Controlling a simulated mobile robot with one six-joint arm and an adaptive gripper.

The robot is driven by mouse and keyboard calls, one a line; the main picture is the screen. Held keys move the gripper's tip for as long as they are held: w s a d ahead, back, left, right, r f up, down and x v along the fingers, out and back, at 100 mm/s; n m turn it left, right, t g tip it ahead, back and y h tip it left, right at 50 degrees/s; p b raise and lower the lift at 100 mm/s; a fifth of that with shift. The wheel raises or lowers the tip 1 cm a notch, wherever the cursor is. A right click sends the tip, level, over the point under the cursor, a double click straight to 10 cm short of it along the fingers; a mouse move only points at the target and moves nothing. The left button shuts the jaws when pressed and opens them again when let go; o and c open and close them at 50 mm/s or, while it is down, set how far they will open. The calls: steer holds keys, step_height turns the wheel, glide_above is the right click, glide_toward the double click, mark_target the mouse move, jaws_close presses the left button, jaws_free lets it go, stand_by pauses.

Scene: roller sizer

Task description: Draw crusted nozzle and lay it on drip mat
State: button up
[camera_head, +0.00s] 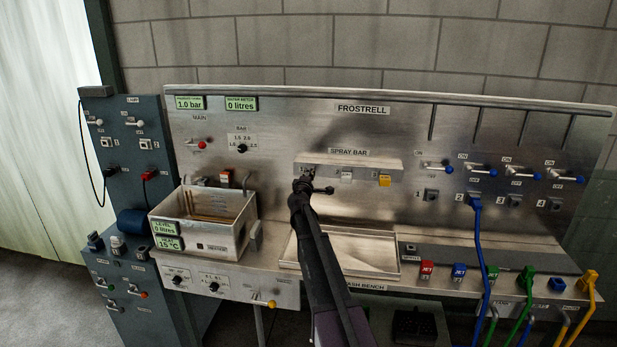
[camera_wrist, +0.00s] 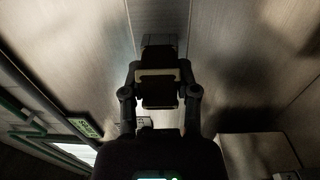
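In the head view my gripper (camera_head: 313,187) is at the left end of the spray bar (camera_head: 361,167), which is a ledge on the steel back panel. A white nozzle (camera_head: 347,174) and a yellow nozzle (camera_head: 384,181) show under the bar to its right. Whatever is at the left position is mostly hidden by my gripper. I cannot make out crust on any nozzle. In the wrist view my gripper (camera_wrist: 158,88) is dark, with a pale-edged block between its finger links; I cannot tell whether that block is held. I cannot identify the drip mat with certainty.
A shallow tray (camera_head: 287,266) lies on the wash bench below, partly behind my arm. A steel tank (camera_head: 240,247) stands to the left. A dark strip (camera_head: 480,254) lies at the right. Coloured hoses, including a blue hose (camera_head: 477,245), hang at the right.

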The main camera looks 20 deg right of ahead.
jaws_close()
steer(key=shift+s, duration=0.1)
steer(key=shift+s+a, duration=0.35)
steer(key=shift+s, duration=0.2)
steer(key=shift+a, duration=0.1)
steer(key=shift+v, duration=2.1)
steer(key=shift+s+a, duration=0.1)
